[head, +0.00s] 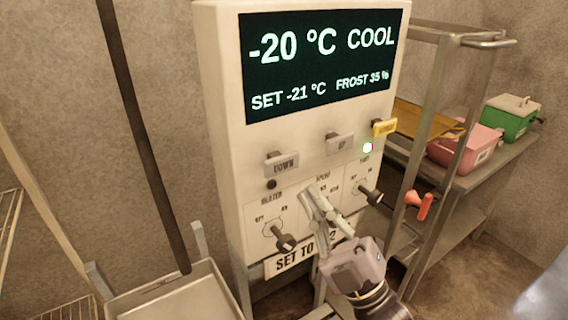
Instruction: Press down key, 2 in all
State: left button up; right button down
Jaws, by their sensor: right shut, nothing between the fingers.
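The DOWN key (282,166) is a grey key on the front of a cream control panel (222,130), below the display. The display (318,62) reads -20 °C COOL, SET -21 °C, FROST 35 %. My right gripper (313,193) is shut and empty, with its fingertips in front of the lower panel, below and to the right of the DOWN key and apart from it. It covers part of the middle dial area and part of the SET TO sign (292,259). My left gripper is out of view.
The UP key (340,144) and a yellow key (384,128) sit right of DOWN. Black knobs (284,241) stick out lower down. A metal shelf with pink (465,146) and green (512,118) boxes stands right.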

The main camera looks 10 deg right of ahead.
aim_at(278, 161)
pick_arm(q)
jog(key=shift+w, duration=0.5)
pick_arm(e)
jog(key=w, duration=0.1)
jog(key=w+a, duration=0.1)
jog(key=w, duration=0.1)
jog(key=w+a, duration=0.1)
jog(key=w, duration=0.1)
jog(key=shift+w, duration=0.1)
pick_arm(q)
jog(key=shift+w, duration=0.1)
pick_arm(e)
jog(key=shift+w, duration=0.1)
dwell(0.7)
jog(key=shift+w, duration=0.1)
jog(key=shift+w+a, duration=0.1)
jog(key=shift+w, duration=0.15)
jog(key=shift+w+a, duration=0.15)
jog(key=shift+w, duration=0.3)
dwell(0.8)
jog(key=shift+s, duration=0.1)
jog(key=shift+s+d, duration=0.3)
jog(key=shift+s, duration=0.5)
